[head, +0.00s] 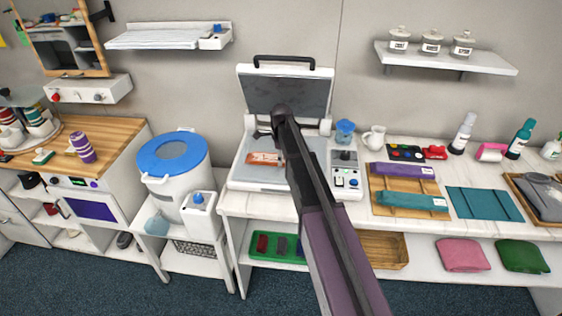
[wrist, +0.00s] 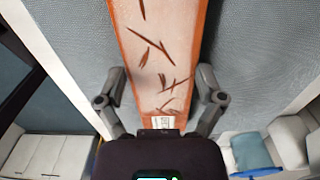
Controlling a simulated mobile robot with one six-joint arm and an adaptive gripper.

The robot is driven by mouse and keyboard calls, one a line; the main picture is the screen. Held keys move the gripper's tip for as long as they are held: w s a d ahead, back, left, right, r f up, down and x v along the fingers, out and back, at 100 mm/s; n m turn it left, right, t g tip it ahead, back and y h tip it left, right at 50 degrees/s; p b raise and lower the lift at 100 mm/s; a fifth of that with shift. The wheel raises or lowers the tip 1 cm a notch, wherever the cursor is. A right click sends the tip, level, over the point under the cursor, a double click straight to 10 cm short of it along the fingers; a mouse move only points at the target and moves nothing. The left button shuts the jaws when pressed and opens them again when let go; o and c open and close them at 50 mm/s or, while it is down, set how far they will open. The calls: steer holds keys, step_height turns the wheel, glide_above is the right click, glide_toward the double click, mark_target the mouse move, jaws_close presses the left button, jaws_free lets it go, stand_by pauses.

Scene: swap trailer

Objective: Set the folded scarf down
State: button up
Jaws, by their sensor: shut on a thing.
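In the head view the orange scarf (head: 263,159) shows over the grey lower plate of an open press (head: 288,92), left of my arm. My arm hides the gripper and part of the scarf there. I cannot tell whether the scarf touches the plate.
The press lid stands raised behind the scarf. A control box (head: 346,181) is at its right. Further right are a wooden tray (head: 378,207) with purple and teal folded cloths, and a bare teal mat (head: 484,204). A blue-lidded bucket (head: 172,153) stands left.

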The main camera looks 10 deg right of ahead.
steer(key=shift+f, duration=0.25)
steer(key=o, duration=1)
steer(key=shift+c, duration=0.2)
steer(key=shift+r, duration=0.25)
step_height(320, 180, up, 12)
steer(key=p, duration=1.2)
steer(key=s+n, duration=2.1)
steer(key=s, duration=0.8)
steer(key=shift+n, duration=0.3)
